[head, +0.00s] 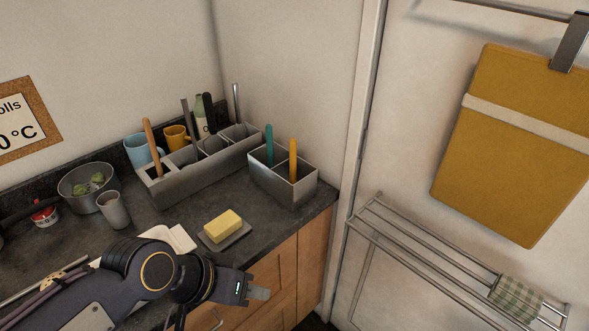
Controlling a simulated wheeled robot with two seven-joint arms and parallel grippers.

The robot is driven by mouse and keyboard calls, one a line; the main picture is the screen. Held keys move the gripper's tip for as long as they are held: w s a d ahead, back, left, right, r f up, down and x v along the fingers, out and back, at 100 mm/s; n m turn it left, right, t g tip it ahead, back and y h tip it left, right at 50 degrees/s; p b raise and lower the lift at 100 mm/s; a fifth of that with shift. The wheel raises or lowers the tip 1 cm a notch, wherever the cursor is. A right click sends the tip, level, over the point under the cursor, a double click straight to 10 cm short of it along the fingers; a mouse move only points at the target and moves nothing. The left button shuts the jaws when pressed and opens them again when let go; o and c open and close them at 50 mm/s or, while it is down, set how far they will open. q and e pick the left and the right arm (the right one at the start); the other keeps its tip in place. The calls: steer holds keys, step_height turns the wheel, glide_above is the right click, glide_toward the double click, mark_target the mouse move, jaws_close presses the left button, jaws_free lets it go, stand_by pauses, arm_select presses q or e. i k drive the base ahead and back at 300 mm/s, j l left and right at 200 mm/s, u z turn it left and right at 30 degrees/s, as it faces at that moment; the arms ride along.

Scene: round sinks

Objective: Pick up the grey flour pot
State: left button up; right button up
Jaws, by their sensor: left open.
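A small grey pot (113,210), which looks like the flour pot, stands upright on the dark counter at the left. Its contents cannot be made out. My left arm comes in from the lower left, and my left gripper (259,293) is at the lower middle, in front of the counter's edge. It is open, with nothing seen in it, to the right of the pot and well apart from it. My right gripper is not in view.
A grey bowl (72,181) with green pieces stands just behind the pot. Butter (223,226) sits on a small grey plate. A rail rack (430,262) is at right.

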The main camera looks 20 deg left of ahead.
mark_target(115, 211)
steer(key=u, duration=2.2)
steer(key=j+u, duration=0.3)
steer(key=j, duration=0.15)
steer(key=j+u, duration=0.35)
steer(key=i+j, duration=0.1)
steer(key=i, duration=0.45)
